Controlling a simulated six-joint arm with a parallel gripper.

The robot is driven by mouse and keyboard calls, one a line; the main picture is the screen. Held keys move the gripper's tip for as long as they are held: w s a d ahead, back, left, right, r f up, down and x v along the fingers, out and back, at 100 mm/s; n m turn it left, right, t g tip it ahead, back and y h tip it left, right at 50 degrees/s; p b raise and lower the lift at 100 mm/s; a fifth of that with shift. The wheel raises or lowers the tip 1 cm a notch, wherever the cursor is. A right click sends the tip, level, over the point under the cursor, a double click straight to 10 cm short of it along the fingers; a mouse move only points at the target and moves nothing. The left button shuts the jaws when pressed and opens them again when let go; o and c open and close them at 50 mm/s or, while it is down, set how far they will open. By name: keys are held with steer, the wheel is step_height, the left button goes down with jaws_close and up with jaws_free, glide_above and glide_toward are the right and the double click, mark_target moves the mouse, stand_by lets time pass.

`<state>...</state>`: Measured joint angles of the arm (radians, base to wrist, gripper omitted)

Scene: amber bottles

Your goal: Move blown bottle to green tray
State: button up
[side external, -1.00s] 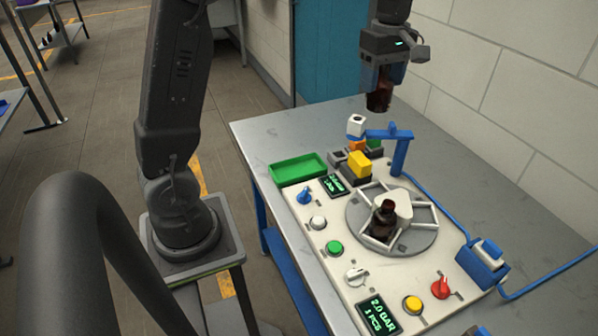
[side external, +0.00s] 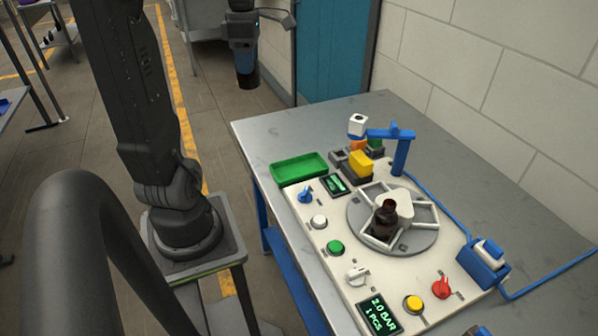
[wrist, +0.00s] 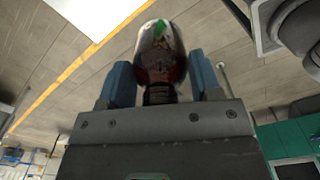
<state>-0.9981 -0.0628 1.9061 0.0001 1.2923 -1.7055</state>
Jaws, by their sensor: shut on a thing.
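My gripper (side external: 246,62) is up in the air past the far left corner of the table, over the floor. It is shut on a dark amber bottle (side external: 247,81), which hangs below it. In the wrist view the bottle (wrist: 160,62) sits between the two blue fingers, with its ribbed neck toward the gripper and its clear, rounded body pointing away. The green tray (side external: 299,168) lies on the table's left edge and looks empty. The gripper is well beyond the tray and higher than it.
Another dark bottle (side external: 384,222) stands in the round turntable (side external: 358,241) on the white panel (side external: 320,262). A blue post with an arm (side external: 401,150) and a yellow block (side external: 360,163) stand behind it. Knobs, buttons and a blue-cabled box (side external: 484,262) line the panel. Bare table lies behind the tray.

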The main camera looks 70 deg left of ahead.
step_height(320, 180, down, 15)
steer(key=shift+w+d+f, duration=0.95)
steer(key=shift+w+f, duration=0.8)
steer(key=shift+f, duration=0.1)
steer(key=shift+w+d+f, duration=1)
steer(key=shift+w+f, duration=0.8)
steer(key=shift+w+d+f, duration=0.95)
steer(key=shift+w+f, duration=0.8)
steer(key=shift+f, duration=0.1)
steer(key=o, duration=0.9)
steer(key=shift+f, duration=0.15)
steer(key=shift+o, duration=0.3)
